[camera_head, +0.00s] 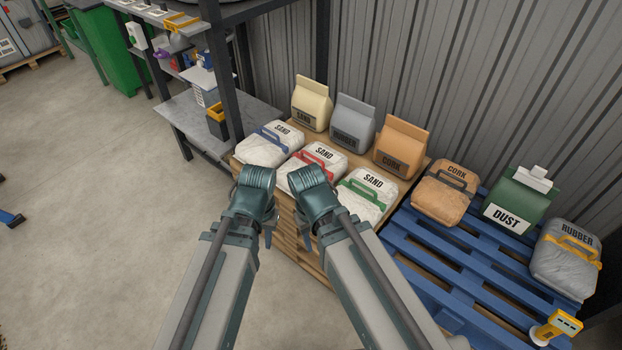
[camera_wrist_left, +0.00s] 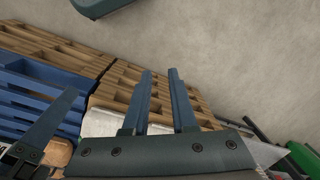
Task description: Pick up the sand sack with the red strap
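The sand sack with the red strap (camera_head: 316,158) lies in the middle of the front row on a wooden pallet stack, partly behind my wrists. The sand sack with the blue strap (camera_head: 268,147) lies to its left, the one with the green strap (camera_head: 364,193) to its right. My left gripper (camera_head: 268,236) points down in front of the stack, apart from the sacks. In the left wrist view its two fingers (camera_wrist_left: 160,72) stand apart with nothing between them. A white sack (camera_wrist_left: 102,122) shows beside them; its strap is hidden. My right gripper (camera_head: 304,240) hangs close by; its opening is unclear.
Upright sand, rubber and cork bags (camera_head: 352,122) stand behind the sacks. A blue pallet (camera_head: 440,245) on the right bears a cork sack, a dust bag (camera_head: 515,205) and a rubber sack (camera_head: 565,262). A shelf rack (camera_head: 215,85) stands at the left. Open floor (camera_head: 100,180) lies left.

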